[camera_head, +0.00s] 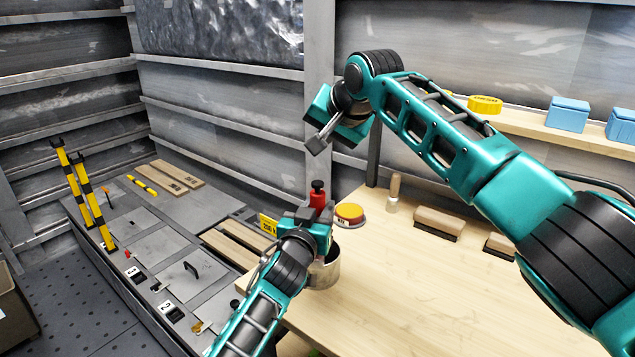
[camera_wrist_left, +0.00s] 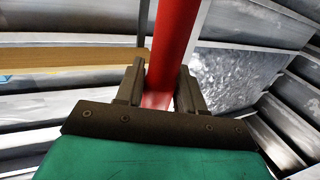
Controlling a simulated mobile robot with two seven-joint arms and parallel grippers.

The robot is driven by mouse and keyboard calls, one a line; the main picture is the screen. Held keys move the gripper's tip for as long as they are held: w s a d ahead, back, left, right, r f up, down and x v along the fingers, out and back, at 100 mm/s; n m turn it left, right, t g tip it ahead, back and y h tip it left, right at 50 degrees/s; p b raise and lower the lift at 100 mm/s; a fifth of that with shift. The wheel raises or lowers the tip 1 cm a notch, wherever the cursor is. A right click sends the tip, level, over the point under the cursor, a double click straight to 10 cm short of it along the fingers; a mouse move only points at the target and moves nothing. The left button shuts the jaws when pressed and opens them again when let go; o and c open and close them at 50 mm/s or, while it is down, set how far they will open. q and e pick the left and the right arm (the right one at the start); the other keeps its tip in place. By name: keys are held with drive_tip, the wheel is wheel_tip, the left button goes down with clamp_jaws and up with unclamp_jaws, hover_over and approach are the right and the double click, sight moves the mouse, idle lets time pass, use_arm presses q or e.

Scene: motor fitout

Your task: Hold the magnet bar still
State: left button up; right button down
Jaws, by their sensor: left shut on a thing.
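The magnet bar is a red bar (camera_head: 317,199) with a black knob on top, standing roughly upright at the bench's left edge. My left gripper (camera_head: 310,215) is shut on it. In the left wrist view the red bar (camera_wrist_left: 176,45) runs up between the two dark fingers (camera_wrist_left: 158,90) of that gripper. A metal cup (camera_head: 328,272) stands just below the left gripper; the bar's lower end is hidden behind the gripper. My right gripper (camera_head: 318,140) hangs in the air above and behind the bar, apart from it; its finger gap does not show clearly.
A round yellow-topped red thing (camera_head: 349,214) sits right of the bar on the wooden bench (camera_head: 390,285). A shelf (camera_head: 530,127) holds blue boxes (camera_head: 568,114). Yellow-black posts (camera_head: 88,200) stand at left.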

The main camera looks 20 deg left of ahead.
idle(0.3)
use_arm(q)
drive_tip(key=o, duration=1.3)
drive_tip(key=shift+c, duration=0.2)
